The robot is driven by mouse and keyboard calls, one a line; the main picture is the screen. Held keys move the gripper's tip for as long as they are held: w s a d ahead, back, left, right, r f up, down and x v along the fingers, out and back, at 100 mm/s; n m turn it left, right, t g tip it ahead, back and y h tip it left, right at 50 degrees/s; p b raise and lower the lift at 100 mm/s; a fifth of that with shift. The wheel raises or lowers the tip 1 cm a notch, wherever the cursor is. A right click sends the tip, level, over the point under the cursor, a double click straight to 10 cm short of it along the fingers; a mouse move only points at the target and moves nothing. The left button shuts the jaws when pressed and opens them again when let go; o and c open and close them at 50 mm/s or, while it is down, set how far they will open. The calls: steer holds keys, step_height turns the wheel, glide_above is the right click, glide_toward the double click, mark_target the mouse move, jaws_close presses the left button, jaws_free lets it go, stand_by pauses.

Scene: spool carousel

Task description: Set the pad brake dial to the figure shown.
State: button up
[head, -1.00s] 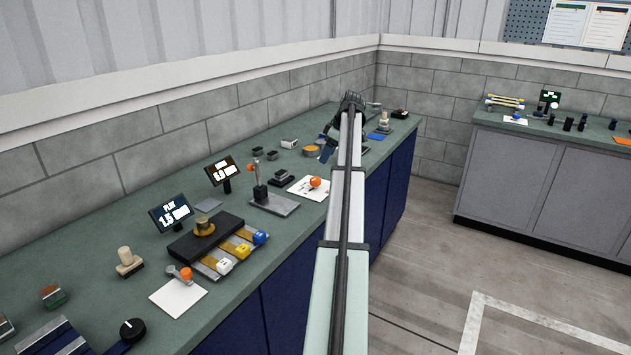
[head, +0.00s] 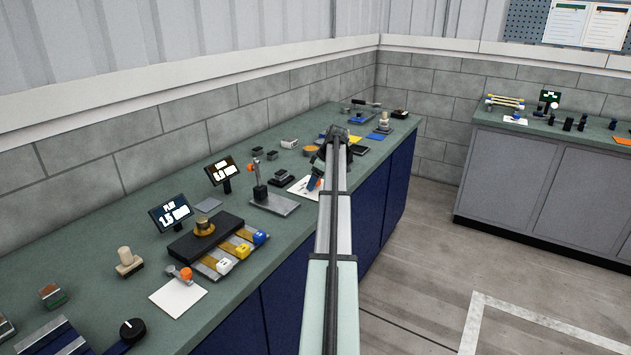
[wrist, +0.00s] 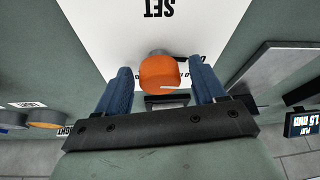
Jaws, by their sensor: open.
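An orange knob (wrist: 159,73) with a pale line on its face sits between the two blue fingers of my gripper (wrist: 160,66) in the wrist view. The fingers are open on either side of it, with visible gaps. A white card (wrist: 150,28) marked "SET" lies behind the knob. In the head view my gripper (head: 315,180) hangs over this card (head: 295,187) and hides most of the knob. A small display (head: 170,213) reads "PLAY 1.5 mm". A second display (head: 222,170) stands behind it, its figure too small to read surely.
Nearby are a lever on a metal plate (head: 282,207), a dark block (head: 283,178) and grey and orange round parts. A second orange knob (head: 186,273) stands by a white card (head: 178,297) at the front. Blue, white and yellow blocks lie by a black unit (head: 206,237).

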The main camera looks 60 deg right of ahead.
steer(key=c, duration=1)
steer(key=shift+m, duration=0.3)
steer(key=shift+c, duration=0.2)
steer(key=m+h, duration=0.1)
steer(key=m, duration=0.2)
steer(key=shift+a, duration=0.1)
steer(key=shift+m+h, duration=0.9)
steer(key=shift+m, duration=1.1)
steer(key=shift+g, duration=0.3)
steer(key=o, duration=1)
